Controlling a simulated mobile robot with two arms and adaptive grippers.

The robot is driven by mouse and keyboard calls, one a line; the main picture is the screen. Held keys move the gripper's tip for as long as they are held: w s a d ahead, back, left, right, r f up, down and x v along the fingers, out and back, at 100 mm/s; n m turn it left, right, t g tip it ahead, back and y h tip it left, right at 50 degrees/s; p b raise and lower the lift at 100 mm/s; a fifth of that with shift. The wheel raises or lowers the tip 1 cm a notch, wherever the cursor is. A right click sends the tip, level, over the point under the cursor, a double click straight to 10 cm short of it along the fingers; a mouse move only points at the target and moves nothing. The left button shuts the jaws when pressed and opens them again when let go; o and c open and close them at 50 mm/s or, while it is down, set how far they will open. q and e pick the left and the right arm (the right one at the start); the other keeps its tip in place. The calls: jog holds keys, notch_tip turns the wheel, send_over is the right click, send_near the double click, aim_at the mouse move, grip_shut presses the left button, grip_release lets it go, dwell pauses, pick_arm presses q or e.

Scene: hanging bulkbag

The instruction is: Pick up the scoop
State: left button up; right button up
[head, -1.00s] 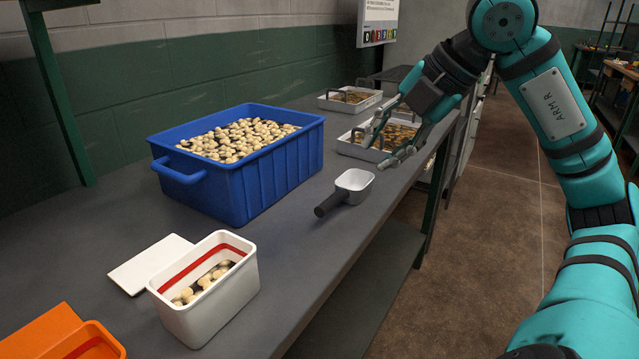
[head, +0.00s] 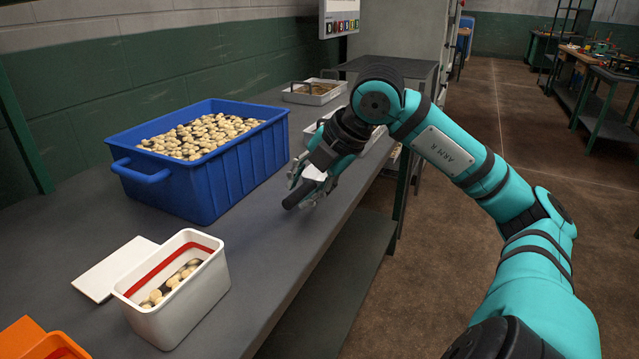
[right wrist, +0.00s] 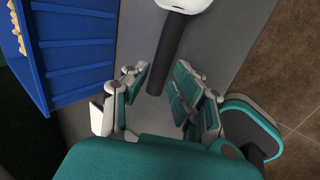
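The scoop has a white bowl (head: 314,172) and a dark handle (head: 297,196). It lies on the grey bench to the right of the blue crate, partly hidden by my right gripper in the head view. My right gripper (head: 309,187) is over the scoop. In the right wrist view, the dark handle (right wrist: 168,55) runs between the spread fingers of the right gripper (right wrist: 163,88), with space visible on the left side. The white bowl (right wrist: 187,5) is cut off at the top edge. My left gripper is not in view.
A blue crate (head: 225,177) of pale rounded pieces stands beside the gripper. A white tub (head: 190,300) with similar pieces and an orange container (head: 55,347) are nearer. White trays (head: 318,97) stand behind. The bench's right edge is close to the scoop.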

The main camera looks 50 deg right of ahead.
aim_at(299, 194)
jog(key=shift+x, duration=1.85)
grip_shut()
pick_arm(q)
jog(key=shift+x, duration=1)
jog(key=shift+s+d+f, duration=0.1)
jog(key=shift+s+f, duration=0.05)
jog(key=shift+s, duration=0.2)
